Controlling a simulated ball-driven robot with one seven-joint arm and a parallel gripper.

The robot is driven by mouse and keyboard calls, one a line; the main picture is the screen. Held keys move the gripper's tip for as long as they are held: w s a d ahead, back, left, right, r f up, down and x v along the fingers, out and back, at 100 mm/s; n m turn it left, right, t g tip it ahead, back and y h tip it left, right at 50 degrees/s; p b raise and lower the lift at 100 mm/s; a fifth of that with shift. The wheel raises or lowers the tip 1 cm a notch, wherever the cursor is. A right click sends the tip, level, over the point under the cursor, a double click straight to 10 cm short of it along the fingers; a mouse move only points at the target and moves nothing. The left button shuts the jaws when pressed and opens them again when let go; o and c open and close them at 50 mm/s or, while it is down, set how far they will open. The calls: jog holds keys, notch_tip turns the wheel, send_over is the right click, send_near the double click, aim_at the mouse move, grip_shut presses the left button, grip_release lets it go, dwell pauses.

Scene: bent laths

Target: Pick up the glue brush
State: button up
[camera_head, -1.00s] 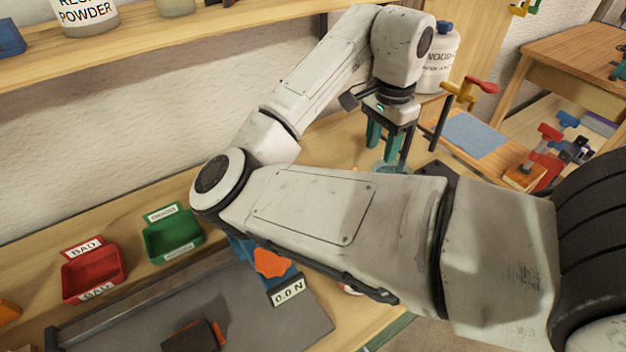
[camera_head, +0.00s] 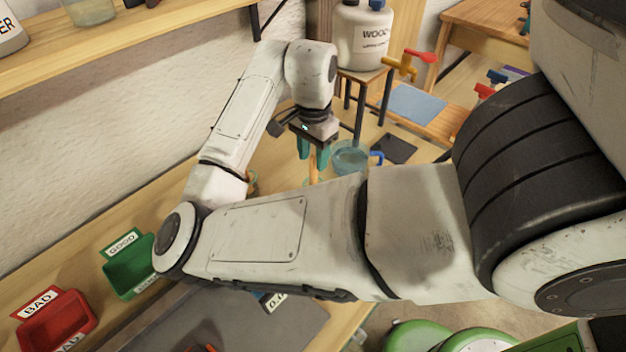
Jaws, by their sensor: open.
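My gripper (camera_head: 314,152) points down over the bench with its two teal fingers apart. A thin upright orange handle (camera_head: 313,163), which looks like the glue brush, shows between or just behind the fingers. I cannot tell whether the fingers touch it. Its lower end is hidden by my forearm.
A clear cup with a blue handle (camera_head: 350,158) stands just right of my gripper. A dark flat pad (camera_head: 394,148) lies beyond it. A white jug (camera_head: 362,38) stands on a stool behind. A green GOOD tray (camera_head: 128,272) and red BAD tray (camera_head: 55,322) are at left.

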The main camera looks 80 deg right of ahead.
aim_at(313, 171)
jog(key=shift+f, duration=1.4)
jog(key=shift+c, duration=0.2)
grip_shut()
